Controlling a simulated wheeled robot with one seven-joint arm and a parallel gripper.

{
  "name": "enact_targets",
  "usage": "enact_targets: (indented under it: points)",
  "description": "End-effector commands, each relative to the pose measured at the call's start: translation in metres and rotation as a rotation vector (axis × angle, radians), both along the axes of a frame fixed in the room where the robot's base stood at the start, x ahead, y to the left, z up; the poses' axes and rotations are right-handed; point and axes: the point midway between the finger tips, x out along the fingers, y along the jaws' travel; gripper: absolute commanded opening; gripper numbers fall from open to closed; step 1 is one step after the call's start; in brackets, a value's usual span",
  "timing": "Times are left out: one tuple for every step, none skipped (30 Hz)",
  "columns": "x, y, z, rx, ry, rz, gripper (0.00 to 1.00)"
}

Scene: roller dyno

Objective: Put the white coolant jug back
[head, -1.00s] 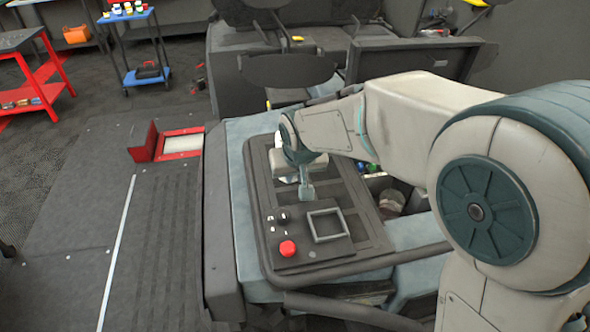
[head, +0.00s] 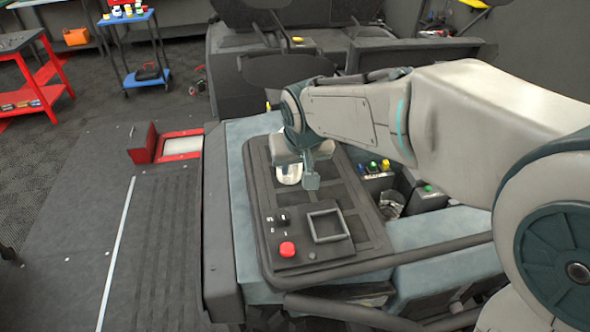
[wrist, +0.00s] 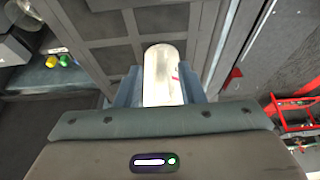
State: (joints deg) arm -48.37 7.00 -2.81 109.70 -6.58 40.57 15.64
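The white coolant jug (head: 289,173) shows below my gripper, over the far part of the dark panelled tray top (head: 348,258). Its upper part is hidden behind my gripper in the head view. In the wrist view the jug (wrist: 163,76) is a pale, rounded shape with a small pink mark. My gripper (head: 304,174) points down at it. In the wrist view the fingers (wrist: 164,88) lie against both sides of the jug, with no clear gap. I cannot tell whether the jug's base touches the tray.
The tray holds a control box with a red button (head: 287,249) and a square frame (head: 327,226). Right of it, below my arm, are small bottles with coloured caps (head: 373,166) and a clear container (head: 391,205). A red open box (head: 180,146) lies left on the floor.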

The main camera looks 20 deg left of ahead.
Motion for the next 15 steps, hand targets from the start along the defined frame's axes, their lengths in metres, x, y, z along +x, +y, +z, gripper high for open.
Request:
enact_targets:
  points:
    - [-0.004,-0.002,0.011,0.004,-0.004,0.000,0.35]
    - [-0.006,-0.004,0.017,0.003,-0.003,0.000,0.35]
    - [-0.009,-0.006,0.024,0.003,-0.003,0.000,0.35]
    - [-0.010,-0.007,0.029,0.004,-0.004,0.000,0.35]
    - [-0.012,-0.008,0.034,0.002,-0.002,0.000,0.35]
    - [-0.014,-0.009,0.040,0.002,-0.002,0.000,0.35]
    - [-0.016,-0.010,0.043,0.002,-0.001,0.000,0.35]
    - [-0.017,-0.011,0.046,0.001,-0.001,0.000,0.35]
    - [-0.018,-0.012,0.050,0.001,0.000,0.000,0.35]
    - [-0.019,-0.012,0.052,0.000,0.000,0.000,0.35]
    - [-0.020,-0.013,0.054,0.000,0.000,0.000,0.35]
    - [-0.021,-0.013,0.056,0.000,0.000,0.000,0.35]
    - [-0.021,-0.014,0.057,0.000,0.000,0.001,0.35]
    - [-0.021,-0.014,0.057,0.000,0.000,0.000,0.35]
    - [-0.021,-0.014,0.058,0.000,0.000,0.000,0.35]
